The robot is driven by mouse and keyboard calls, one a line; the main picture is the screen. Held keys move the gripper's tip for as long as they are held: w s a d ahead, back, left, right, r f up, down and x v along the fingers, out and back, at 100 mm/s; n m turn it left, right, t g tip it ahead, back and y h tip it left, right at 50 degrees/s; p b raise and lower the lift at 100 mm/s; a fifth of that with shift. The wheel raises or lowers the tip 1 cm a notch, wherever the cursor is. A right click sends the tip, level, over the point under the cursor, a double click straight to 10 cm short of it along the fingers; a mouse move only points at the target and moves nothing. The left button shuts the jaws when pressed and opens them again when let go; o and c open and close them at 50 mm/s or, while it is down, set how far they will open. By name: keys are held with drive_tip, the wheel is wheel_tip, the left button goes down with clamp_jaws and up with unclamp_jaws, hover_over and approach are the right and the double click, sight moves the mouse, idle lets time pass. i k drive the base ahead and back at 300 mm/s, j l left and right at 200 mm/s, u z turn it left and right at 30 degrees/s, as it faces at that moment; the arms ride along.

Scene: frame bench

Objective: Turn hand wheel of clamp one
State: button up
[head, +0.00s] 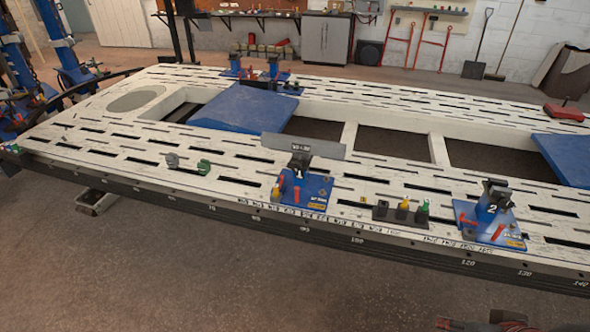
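A blue clamp (302,190) with a dark upright head stands on the near edge of the white slotted bench (100,142), left of the clamp marked 2. I take it for clamp one; its own number is too small to read surely. Its dark jaws (300,160) are at a long grey metal plate (325,147), which stands on edge. I cannot make out a hand wheel clearly. My gripper is not in view.
Clamp two (492,212) stands to the right. Between the clamps is a dark holder (386,213) with yellow and green-topped pieces. Two small grey and green parts (203,167) lie left. Blue panels (245,106) fill some frame openings.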

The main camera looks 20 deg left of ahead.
sight(295, 166)
drive_tip(key=i+j, duration=0.2)
drive_tip(key=j, duration=0.15)
drive_tip(key=i+j+z, duration=0.1)
drive_tip(key=i+j, duration=0.15)
drive_tip(key=j, duration=0.15)
drive_tip(key=i+j+z, duration=0.1)
drive_tip(key=j, duration=0.25)
drive_tip(key=i+j, duration=0.25)
drive_tip(key=j, duration=0.15)
drive_tip(key=i+j+z, duration=0.1)
drive_tip(key=j, duration=0.3)
drive_tip(key=i+j, duration=0.3)
drive_tip(key=i+j+z, duration=0.1)
drive_tip(key=j, duration=0.4)
drive_tip(key=i+j+z, duration=0.1)
drive_tip(key=j, duration=0.35)
drive_tip(key=i, duration=0.1)
